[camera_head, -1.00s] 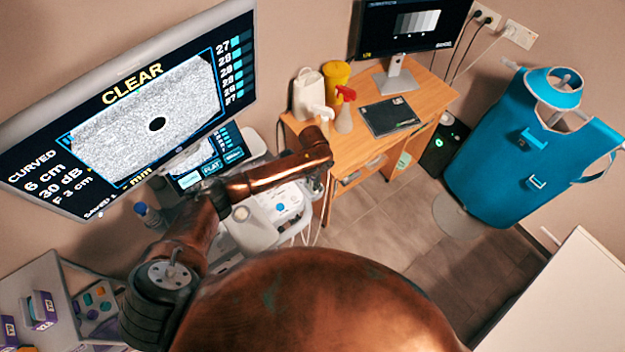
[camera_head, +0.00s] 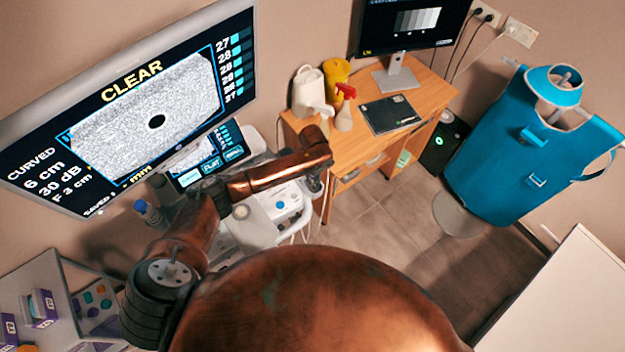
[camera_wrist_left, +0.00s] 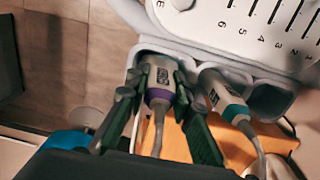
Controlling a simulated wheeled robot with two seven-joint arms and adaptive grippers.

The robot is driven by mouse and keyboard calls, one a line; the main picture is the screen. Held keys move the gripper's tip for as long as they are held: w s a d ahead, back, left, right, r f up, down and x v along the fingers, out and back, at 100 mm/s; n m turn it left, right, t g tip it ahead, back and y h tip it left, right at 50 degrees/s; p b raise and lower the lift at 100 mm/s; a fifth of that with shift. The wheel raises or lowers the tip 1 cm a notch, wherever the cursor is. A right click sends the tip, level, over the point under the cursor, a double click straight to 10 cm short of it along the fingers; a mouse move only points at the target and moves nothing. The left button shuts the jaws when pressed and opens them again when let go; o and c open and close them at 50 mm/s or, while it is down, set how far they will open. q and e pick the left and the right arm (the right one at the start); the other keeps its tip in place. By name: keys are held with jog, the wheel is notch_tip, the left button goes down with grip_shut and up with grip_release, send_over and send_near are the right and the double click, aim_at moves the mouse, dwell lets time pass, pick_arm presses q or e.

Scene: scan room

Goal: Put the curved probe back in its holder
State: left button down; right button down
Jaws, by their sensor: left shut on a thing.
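My left gripper (camera_wrist_left: 158,84) shows in the left wrist view with its dark green fingers closed on either side of a grey probe with a purple band (camera_wrist_left: 160,72). I take it as the curved probe. Its head end is at a light grey holder cup (camera_wrist_left: 142,47) on the console's edge; how deep it sits is hidden. Its cable runs down between the fingers. A second probe with a teal band (camera_wrist_left: 234,108) stands in the neighbouring cup. In the head view my left wrist is above the console's right side, and the held probe cannot be made out.
The ultrasound console (camera_head: 282,205) stands under a large monitor (camera_head: 150,105) reading "CLEAR" and "CURVED". A wooden desk (camera_head: 425,100) with bottles is just beyond. A blue apron (camera_head: 510,165) hangs at the right. Floor (camera_head: 400,235) is clear between them.

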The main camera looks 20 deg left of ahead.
pick_arm(q)
jog(key=shift+f, duration=0.1)
jog(key=c, duration=1.6)
grip_release()
notch_tip(320, 180, up, 12)
